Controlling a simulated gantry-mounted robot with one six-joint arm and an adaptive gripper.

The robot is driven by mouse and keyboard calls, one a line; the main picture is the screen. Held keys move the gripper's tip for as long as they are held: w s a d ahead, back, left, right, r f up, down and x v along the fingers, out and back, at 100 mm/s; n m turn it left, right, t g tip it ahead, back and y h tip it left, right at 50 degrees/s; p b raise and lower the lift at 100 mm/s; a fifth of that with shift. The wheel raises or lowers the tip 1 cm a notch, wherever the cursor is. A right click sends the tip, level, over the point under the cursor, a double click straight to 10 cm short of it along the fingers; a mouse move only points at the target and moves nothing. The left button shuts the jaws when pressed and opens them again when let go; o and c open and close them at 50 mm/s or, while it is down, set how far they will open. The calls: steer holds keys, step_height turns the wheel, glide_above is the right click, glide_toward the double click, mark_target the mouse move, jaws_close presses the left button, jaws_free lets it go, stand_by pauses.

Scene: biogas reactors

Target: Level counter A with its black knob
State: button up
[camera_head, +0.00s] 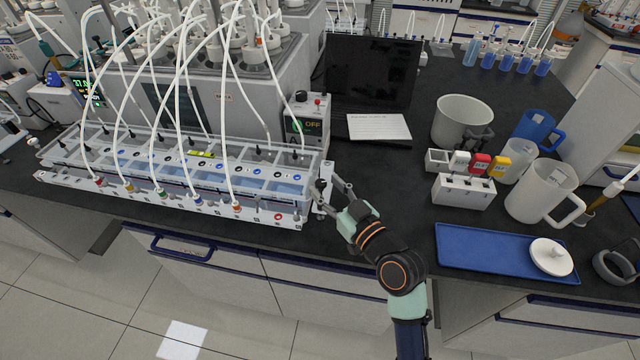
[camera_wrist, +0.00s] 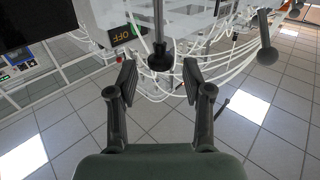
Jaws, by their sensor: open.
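Counter A appears to be the long clear-topped unit (camera_head: 130,196) with a row of cells and tubes on the left bench. A yellow-green bubble level (camera_head: 203,154) shows on its top; the bubble's position is too small to tell. My gripper (camera_head: 324,190) is open at the counter's right end, close to its corner. In the wrist view, a dark rod with a black knob-like end (camera_wrist: 160,52) stands between and beyond the open fingers (camera_wrist: 160,80). I cannot tell whether the fingers touch it. Another dark knob (camera_wrist: 267,55) shows at the right there.
A control box reading OFF (camera_head: 308,125) stands behind the counter's right end. A laptop (camera_head: 372,75) and paper (camera_head: 378,127) lie behind my gripper. To the right are a white rack (camera_head: 463,193), a beaker (camera_head: 463,120), jugs and a blue tray (camera_head: 490,255). White tubes arch over the counter.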

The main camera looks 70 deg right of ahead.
steer(key=shift+x, duration=1.45)
jaws_close()
steer(key=shift+f+n+t+y+b, duration=0.3)
steer(key=shift+f+y+b, duration=0.1)
steer(key=shift+b, duration=0.85)
steer(key=shift+n+t+y+b, duration=0.4)
steer(key=shift+n+y+b, duration=0.3)
steer(key=shift+y+b, duration=0.35)
steer(key=shift+r+y, duration=0.2)
steer(key=shift+y, duration=0.05)
steer(key=shift+r, duration=0.15)
jaws_free()
